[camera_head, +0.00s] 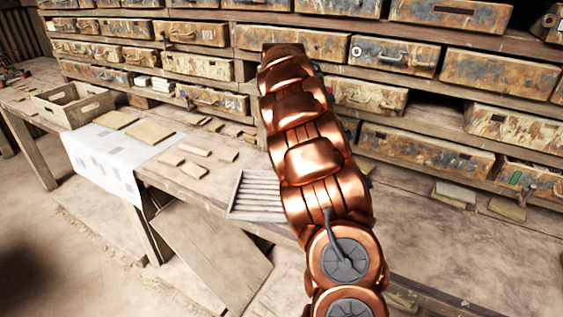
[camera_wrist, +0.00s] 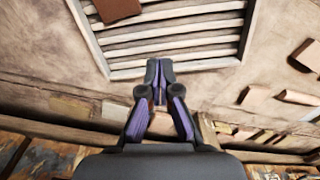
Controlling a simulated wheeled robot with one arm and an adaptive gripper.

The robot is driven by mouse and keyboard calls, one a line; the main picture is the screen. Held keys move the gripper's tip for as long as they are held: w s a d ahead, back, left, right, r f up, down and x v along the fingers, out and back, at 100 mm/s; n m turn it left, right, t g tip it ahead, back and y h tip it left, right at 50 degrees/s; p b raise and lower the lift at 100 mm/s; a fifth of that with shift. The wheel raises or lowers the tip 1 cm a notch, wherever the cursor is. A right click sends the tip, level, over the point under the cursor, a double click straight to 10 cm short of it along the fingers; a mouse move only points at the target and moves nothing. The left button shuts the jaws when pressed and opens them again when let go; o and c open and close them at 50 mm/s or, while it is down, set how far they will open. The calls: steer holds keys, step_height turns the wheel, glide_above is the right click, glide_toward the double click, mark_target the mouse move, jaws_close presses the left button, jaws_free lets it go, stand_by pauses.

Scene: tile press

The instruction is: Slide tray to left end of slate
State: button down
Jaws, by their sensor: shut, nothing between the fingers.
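The slatted tray (camera_head: 256,216) is a pale frame with parallel bars, lying on the workbench (camera_head: 430,240) near its front edge, just left of my arm in the head view. My arm hides its right part there. In the wrist view the tray (camera_wrist: 205,66) fills the upper middle, and a reddish-brown tile (camera_wrist: 118,9) lies on its bars. My gripper (camera_wrist: 159,64) is shut and empty, with its fingertips at the tray's near rim; I cannot tell whether they touch. My arm hides the gripper in the head view. I cannot make out a separate slate.
Several loose tiles (camera_head: 194,169) lie on the bench left of the tray. Farther left are a white sheet (camera_head: 105,160) and a wooden crate (camera_head: 72,108). Shelves of rusty drawers (camera_head: 425,150) stand behind the bench. The bench right of my arm is mostly clear.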

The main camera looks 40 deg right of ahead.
step_height(320, 180, down, 8)
steer(key=shift+r+p, duration=0.1)
steer(key=shift+p, duration=0.95)
steer(key=shift+d+f, duration=0.1)
steer(key=shift+f, duration=0.5)
steer(key=shift+w+d+r+p, duration=0.1)
steer(key=shift+w+d+p, duration=0.4)
steer(key=shift+d, duration=0.05)
steer(key=shift+w+d+p, duration=0.5)
steer(key=shift+w+d, duration=0.2)
steer(key=shift+d, duration=0.15)
steer(key=shift+w, duration=0.15)
